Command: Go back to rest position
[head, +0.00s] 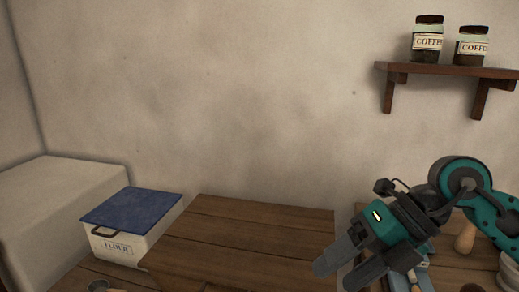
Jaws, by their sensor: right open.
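My right gripper (348,272) is in the lower right of the head view, on a teal and dark grey arm that comes in from the right. Its two grey fingers point down and to the left, spread apart, with nothing seen between them. It is just right of a wooden board surface (250,222), in front of it in the picture. My left gripper is not in view.
A white flour box (120,250) with a blue lid stands at the left, beside a pale block (62,195). Two coffee jars (428,42) stand on a wall shelf (450,70) at upper right. Partly hidden items lie below my right arm. The wall between is bare.

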